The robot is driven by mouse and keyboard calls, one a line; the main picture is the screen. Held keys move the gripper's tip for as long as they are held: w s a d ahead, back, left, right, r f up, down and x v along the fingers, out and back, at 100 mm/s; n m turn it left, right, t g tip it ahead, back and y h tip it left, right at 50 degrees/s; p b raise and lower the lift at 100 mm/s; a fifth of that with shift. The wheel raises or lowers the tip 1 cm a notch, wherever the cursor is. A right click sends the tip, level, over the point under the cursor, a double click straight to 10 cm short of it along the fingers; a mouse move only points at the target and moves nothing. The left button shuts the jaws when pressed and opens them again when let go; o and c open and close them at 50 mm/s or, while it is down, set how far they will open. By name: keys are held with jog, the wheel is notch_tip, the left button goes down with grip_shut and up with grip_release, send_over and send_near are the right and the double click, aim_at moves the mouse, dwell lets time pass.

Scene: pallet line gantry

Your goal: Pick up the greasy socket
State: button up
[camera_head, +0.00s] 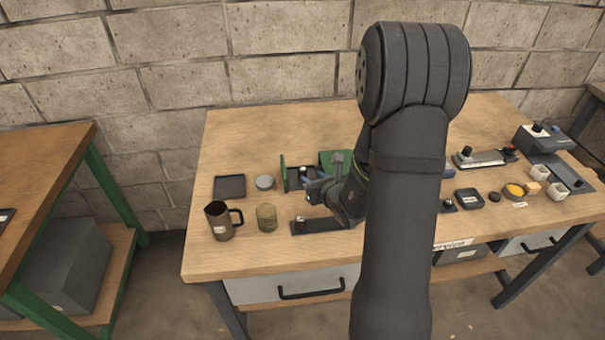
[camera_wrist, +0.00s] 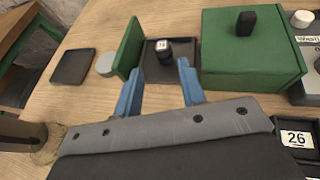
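A small dark socket (camera_wrist: 164,51) with a pale marked top stands in a shallow dark tray (camera_wrist: 151,72) in the wrist view. A green upright panel (camera_wrist: 128,46) stands left of the tray, and a green box (camera_wrist: 250,62) with a black knob stands right of it. My gripper (camera_wrist: 160,66) is open and empty. Its two blue fingers point toward the tray, apart from the socket, which shows beyond and between their tips. In the head view, my gripper (camera_head: 312,187) is low over the table just in front of the green panel (camera_head: 283,173); my arm hides part of the area.
A brown mug (camera_head: 219,222), a tan jar (camera_head: 267,217), a round grey tin (camera_head: 265,182) and a dark square tray (camera_head: 229,187) stand to the left. A dark long tray (camera_head: 322,226) lies in front. The table's back left is clear.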

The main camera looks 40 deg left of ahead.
aim_at(303, 170)
jog(key=shift+x, duration=3.8)
jog(key=shift+f, duration=0.15)
grip_shut()
